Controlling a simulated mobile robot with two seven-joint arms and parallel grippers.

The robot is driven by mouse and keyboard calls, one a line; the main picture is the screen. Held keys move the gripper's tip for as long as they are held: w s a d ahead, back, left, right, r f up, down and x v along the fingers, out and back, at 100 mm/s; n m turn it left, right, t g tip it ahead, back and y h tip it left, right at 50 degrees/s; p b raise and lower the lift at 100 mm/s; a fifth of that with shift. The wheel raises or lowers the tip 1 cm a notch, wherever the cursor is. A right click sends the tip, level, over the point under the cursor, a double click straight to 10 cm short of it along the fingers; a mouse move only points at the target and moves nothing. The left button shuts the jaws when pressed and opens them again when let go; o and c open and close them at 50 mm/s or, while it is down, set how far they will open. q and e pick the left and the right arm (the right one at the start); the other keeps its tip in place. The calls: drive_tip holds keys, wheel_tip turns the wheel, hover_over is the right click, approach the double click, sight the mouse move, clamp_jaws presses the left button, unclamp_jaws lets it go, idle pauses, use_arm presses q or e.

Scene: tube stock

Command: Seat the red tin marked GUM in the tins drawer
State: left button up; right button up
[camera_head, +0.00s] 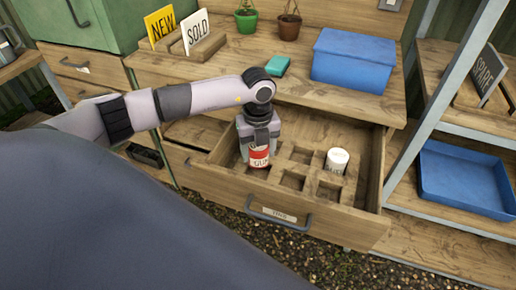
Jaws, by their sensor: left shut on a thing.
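My left gripper (259,137) points down over the open tins drawer (335,225) and is shut on the red tin marked GUM (260,158). The tin is upright, red with a white band, its top hidden between the fingers. It is at the left part of the drawer's wooden insert, which has several square sockets. I cannot tell whether its base is inside a socket or just above one. A white tin (337,160) stands slightly tilted in the insert's right part. My right gripper is not in view.
The drawer's front has a handle and a label. On the bench above are a blue box (355,58), a teal block (277,65), two pots and NEW and SOLD cards. A blue tray (465,180) lies on the right shelf, beyond a grey post (440,105).

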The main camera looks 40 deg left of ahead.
sight(257, 168)
use_arm(q)
drive_tip(key=shift+f+b, duration=1.6)
drive_tip(key=shift+f, duration=0.55)
drive_tip(key=shift+f+b, duration=0.45)
drive_tip(key=shift+f, duration=0.4)
drive_tip(key=shift+s+d+f, duration=0.25)
drive_tip(key=shift+f, duration=0.15)
drive_tip(key=o, duration=1.2)
drive_tip(key=shift+o, duration=0.2)
drive_tip(key=shift+a, duration=0.2)
drive_tip(key=r, duration=0.8)
drive_tip(key=shift+w+d+r, duration=0.25)
drive_tip(key=shift+w+r, duration=0.05)
drive_tip(key=shift+w, duration=0.1)
